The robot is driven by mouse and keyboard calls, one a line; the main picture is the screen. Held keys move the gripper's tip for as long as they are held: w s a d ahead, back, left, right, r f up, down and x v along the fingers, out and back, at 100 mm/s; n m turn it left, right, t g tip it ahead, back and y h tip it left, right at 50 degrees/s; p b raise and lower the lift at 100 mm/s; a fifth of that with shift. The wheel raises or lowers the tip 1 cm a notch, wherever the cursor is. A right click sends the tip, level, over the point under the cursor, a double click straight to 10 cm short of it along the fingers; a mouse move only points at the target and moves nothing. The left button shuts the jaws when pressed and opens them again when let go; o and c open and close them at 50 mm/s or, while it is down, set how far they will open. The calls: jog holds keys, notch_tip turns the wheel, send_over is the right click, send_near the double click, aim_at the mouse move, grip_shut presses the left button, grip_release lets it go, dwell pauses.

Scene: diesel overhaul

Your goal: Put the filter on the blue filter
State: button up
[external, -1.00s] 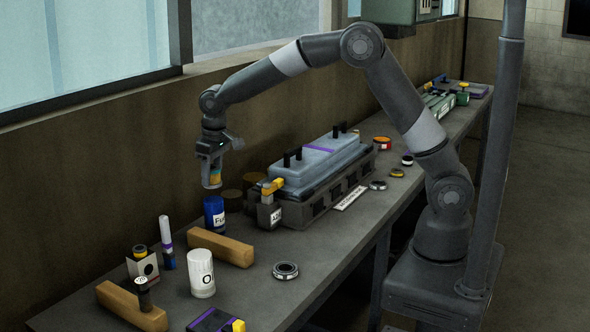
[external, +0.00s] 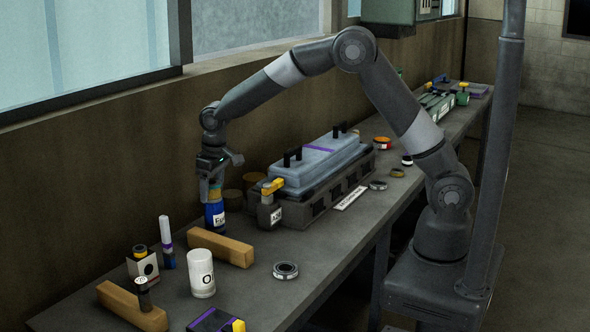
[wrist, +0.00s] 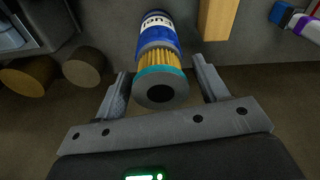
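The filter (wrist: 160,64) has yellow pleats, a teal band and a grey end cap with a dark central hole. In the wrist view it is lined up with the top of the blue filter (wrist: 157,28), a blue can with a white "Fuel" label. In the external view the filter (external: 215,193) is directly above the blue can (external: 215,215) and appears to rest on it; the exact contact is hard to see. My gripper (wrist: 160,75) has a finger on each side of the filter, with narrow gaps showing. It looks open.
A wooden block (external: 220,247) lies in front of the blue can. A small dark bottle (external: 269,212) and the engine block (external: 310,190) stand to the right. Round brown cylinders (wrist: 83,68) are close beside the gripper. A white canister (external: 202,273) stands nearer the front.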

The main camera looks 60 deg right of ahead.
aim_at(217, 183)
jog(key=shift+o, duration=0.2)
notch_tip(217, 183, up, 12)
jog(key=s, duration=0.1)
jog(key=shift+s+d+r, duration=0.2)
jog(key=shift+s, duration=0.05)
jog(key=s+d+r+m+t, duration=0.15)
jog(key=s+d+r, duration=0.35)
jog(key=s+d, duration=0.55)
jog(key=s+d+r+t, duration=0.2)
jog(key=s+d+r, duration=0.35)
jog(key=s, duration=0.75)
jog(key=s+d+f, duration=0.2)
jog(key=s, duration=0.3)
jog(key=s+d+f, duration=0.2)
jog(key=s+f, duration=0.1)
jog(key=s, duration=0.3)
jog(key=shift+d+m+t, duration=0.3)
jog(key=shift+m+t, duration=0.05)
